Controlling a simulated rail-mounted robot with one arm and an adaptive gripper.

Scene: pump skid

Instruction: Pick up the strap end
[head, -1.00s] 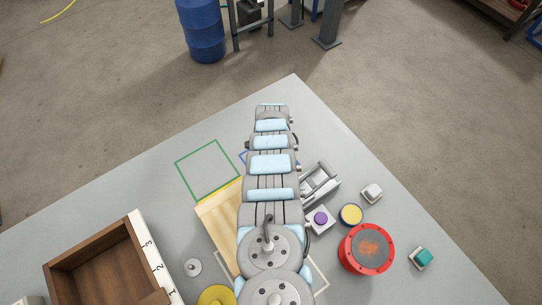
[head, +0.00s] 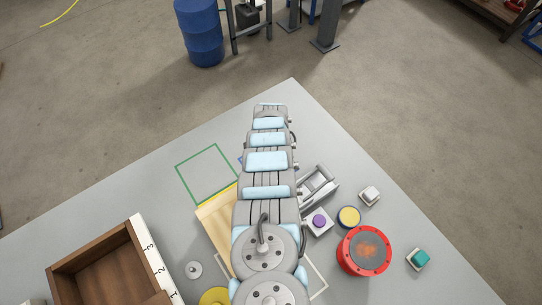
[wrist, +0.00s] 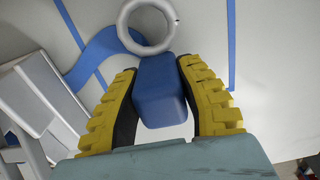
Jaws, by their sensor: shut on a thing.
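In the wrist view my gripper (wrist: 161,100) has its two yellow ridged fingers on either side of a blue block, the strap end (wrist: 160,92). The fingers are shut on it. The blue strap (wrist: 96,57) shows as a curved band at the upper left, beside a light grey ring (wrist: 147,26). The ring sits just beyond the far end of the block. I cannot tell whether the strap passes through the ring. In the head view my arm hides the gripper and the strap end.
A grey metal bracket (head: 319,187) stands right of my arm, near a purple button box (head: 319,222), a yellow-topped disc (head: 349,217) and a red round can (head: 364,251). A wooden box (head: 105,265) is at the lower left. The green outlined square (head: 208,174) is empty.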

